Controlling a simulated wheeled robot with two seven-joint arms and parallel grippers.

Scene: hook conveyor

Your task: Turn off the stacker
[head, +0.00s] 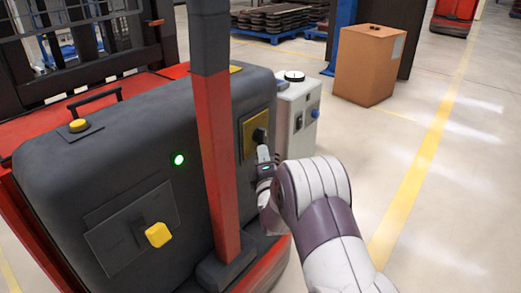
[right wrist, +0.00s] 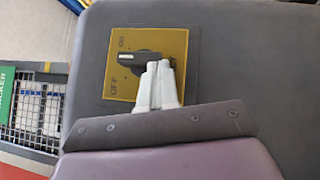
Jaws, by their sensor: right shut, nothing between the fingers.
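The stacker (head: 120,190) is a dark grey and red machine filling the left of the head view. A green light (head: 179,160) is lit on its face. On its right part is a yellow plate with a black rotary switch (head: 260,136). In the right wrist view the plate (right wrist: 122,88) bears small dark markings, and the black switch handle (right wrist: 138,58) lies roughly crosswise. My right gripper (head: 264,153) is shut and empty; in the wrist view its fingertips (right wrist: 159,66) overlap the handle's right end. I cannot tell whether they touch it. My left gripper is not in view.
A red and black post (head: 218,150) stands in front of the stacker. The stacker also has a yellow knob (head: 158,235) and a yellow button (head: 78,126). A pale grey cabinet (head: 298,110) stands just behind; a cardboard box (head: 368,65) is farther back. The right floor is clear.

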